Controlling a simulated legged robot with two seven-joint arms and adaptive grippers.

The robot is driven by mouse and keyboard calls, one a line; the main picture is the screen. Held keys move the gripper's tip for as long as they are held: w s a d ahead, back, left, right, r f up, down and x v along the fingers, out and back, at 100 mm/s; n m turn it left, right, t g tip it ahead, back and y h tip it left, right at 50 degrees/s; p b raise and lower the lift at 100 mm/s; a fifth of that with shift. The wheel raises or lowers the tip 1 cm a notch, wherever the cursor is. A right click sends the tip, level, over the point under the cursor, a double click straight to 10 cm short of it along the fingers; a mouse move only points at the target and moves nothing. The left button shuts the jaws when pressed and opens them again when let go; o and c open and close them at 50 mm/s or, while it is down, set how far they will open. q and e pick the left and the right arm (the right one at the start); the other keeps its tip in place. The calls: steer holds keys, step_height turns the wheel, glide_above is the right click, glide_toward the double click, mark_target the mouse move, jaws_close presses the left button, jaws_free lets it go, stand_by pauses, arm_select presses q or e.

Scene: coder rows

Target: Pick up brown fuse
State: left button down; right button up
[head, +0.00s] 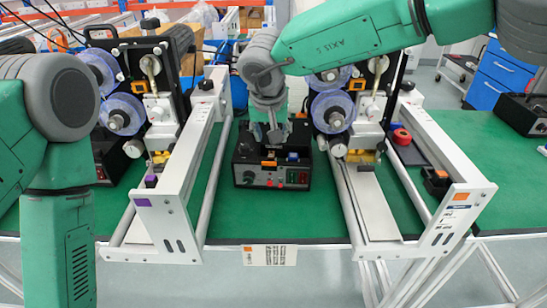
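I cannot make out a brown fuse for certain; it is too small or hidden. A black control box (258,182) stands at the centre of the green table, between two white rail frames. It has a red and a green switch and an orange label on its front. My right arm reaches in from the upper right, and my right gripper (275,136) points down over the top of this box. Its fingers look close together, but what is between them cannot be seen. My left arm hangs down at the left edge, with its gripper out of view.
Coder machines with blue reels (332,112) stand on both sides of the central box. White rail frames (165,205) stick out towards me, left and right. A red roll (401,137) lies at the right. Green table surface (470,150) is free at the right.

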mark_target(270, 155)
steer(key=x, duration=0.4)
steer(key=shift+w+a+f, duration=0.15)
steer(key=shift+a, duration=0.2)
steer(key=shift+w+d+f, duration=0.1)
steer(key=shift+d+f, duration=0.05)
steer(key=shift+d, duration=0.05)
steer(key=x, duration=0.4)
steer(key=shift+s+d+f+b, duration=0.2)
steer(key=shift+s+d+b, duration=0.05)
steer(key=shift+d+b, duration=0.15)
steer(key=shift+w+a+f, duration=0.15)
steer(key=shift+f, duration=0.15)
steer(key=shift+a+f, duration=0.15)
steer(key=shift+a, duration=0.25)
steer(key=c, duration=0.8)
